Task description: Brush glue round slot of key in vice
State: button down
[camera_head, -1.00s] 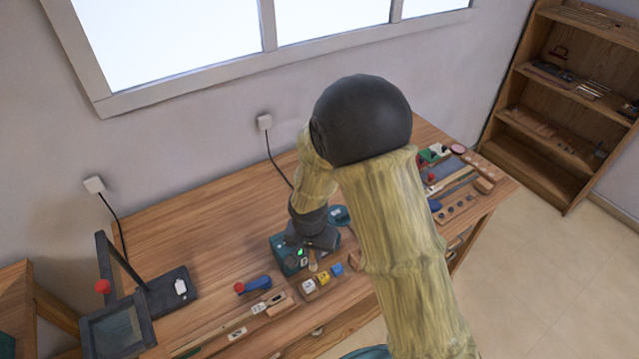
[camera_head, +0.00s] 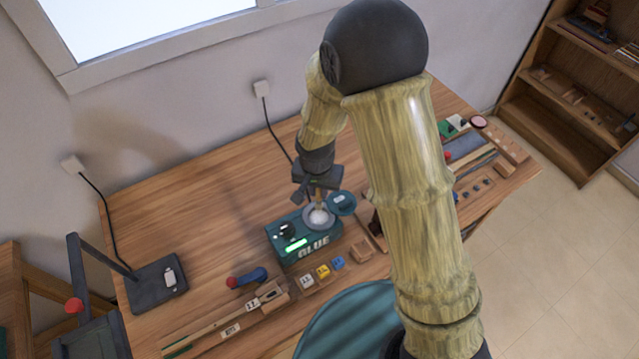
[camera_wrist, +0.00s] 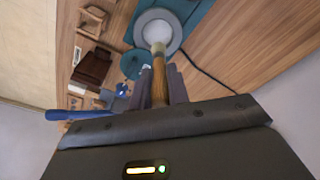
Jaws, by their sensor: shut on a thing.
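My gripper (camera_head: 318,190) is shut on the wooden handle of a brush (camera_wrist: 159,82), bristles pointing down. The brush head is over or in the round pot (camera_head: 319,217) of the teal glue unit (camera_head: 300,241); whether it touches the glue I cannot tell. The wrist view also shows its pale tip against the grey pot ring (camera_wrist: 146,19). The unit has a lit green display. A dark brown object (camera_wrist: 93,66), perhaps the vice, lies to one side in the wrist view; in the head view my arm mostly hides it. I cannot make out the key's slot.
The teal lid (camera_head: 342,203) stands open beside the pot. Several small labelled blocks (camera_head: 323,271) and a blue tool with a red end (camera_head: 247,279) lie along the front of the bench (camera_head: 190,225). A black stand (camera_head: 157,285) is at left. The bench's back left is clear.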

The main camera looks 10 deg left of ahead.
aim_at(319, 201)
jog(key=shift+s, duration=0.1)
notch_tip(319, 201, down, 5)
jog(key=b, duration=0.3)
jog(key=shift+b, duration=0.35)
jog(key=shift+a+f+b, duration=0.1)
jog(key=shift+f+b, duration=0.2)
jog(key=shift+f, duration=0.2)
jog(key=shift+f+b, duration=0.6)
dwell(2.1)
